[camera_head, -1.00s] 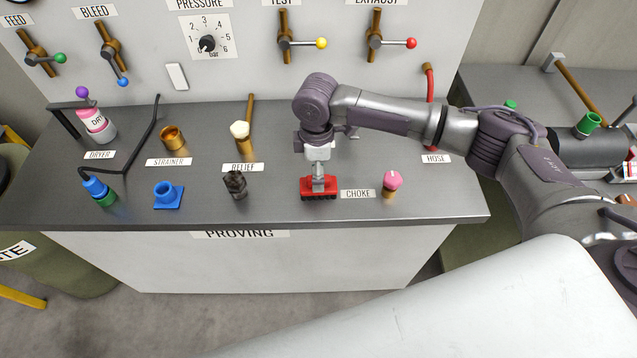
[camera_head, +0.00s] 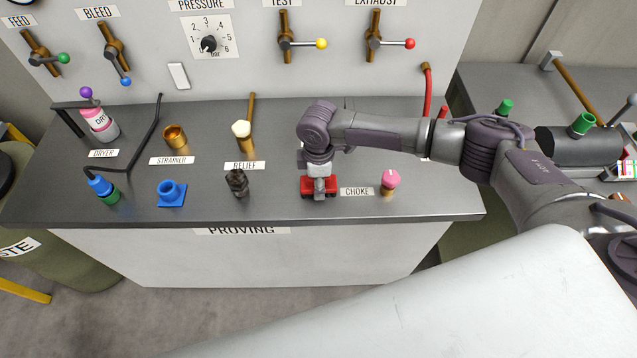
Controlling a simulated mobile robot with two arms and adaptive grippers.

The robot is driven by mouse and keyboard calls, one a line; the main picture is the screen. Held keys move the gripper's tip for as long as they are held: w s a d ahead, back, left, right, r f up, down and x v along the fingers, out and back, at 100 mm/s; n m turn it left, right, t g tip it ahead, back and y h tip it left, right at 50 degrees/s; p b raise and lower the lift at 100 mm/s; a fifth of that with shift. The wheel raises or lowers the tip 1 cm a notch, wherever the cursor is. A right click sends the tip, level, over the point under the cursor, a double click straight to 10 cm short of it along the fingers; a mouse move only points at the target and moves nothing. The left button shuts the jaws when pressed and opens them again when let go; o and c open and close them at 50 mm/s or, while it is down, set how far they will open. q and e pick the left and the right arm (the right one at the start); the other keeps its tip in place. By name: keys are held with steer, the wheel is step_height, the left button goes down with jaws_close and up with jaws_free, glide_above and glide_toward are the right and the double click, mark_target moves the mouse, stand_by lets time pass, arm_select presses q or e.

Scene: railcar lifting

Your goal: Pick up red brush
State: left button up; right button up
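The red brush (camera_head: 308,188) lies on the dark bench top near its front edge, just left of the CHOKE label (camera_head: 356,191). My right arm comes in from the right, and my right gripper (camera_head: 319,182) points down directly over the brush, with its fingers at the middle of the brush. The gripper covers part of the brush, and I cannot tell whether the fingers are closed on it. The brush appears to rest on the bench. My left gripper is not in view.
A pink-topped knob (camera_head: 390,180) stands close to the right of the brush. A dark fitting (camera_head: 238,183) stands to the left, and a blue flanged part (camera_head: 171,194) farther left. The white panel with valves (camera_head: 150,45) rises behind. The bench's front edge is close.

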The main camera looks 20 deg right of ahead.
steer(key=c, duration=0.4)
steer(key=shift+o, duration=0.2)
steer(key=shift+r, duration=0.1)
steer(key=shift+w+r+b, duration=0.1)
steer(key=shift+r+b, duration=0.3)
steer(key=shift+r, duration=0.2)
step_height(320, 180, up, 3)
steer(key=shift+d+f+b, duration=0.1)
steer(key=shift+d+b, duration=0.05)
steer(key=shift+b, duration=0.45)
steer(key=s+d+r+b, duration=0.2)
steer(key=s+d+r, duration=0.3)
steer(key=d, duration=0.5)
steer(key=shift+s+r+b, duration=0.3)
steer(key=shift+r+b, duration=0.05)
steer(key=shift+r, duration=0.6)
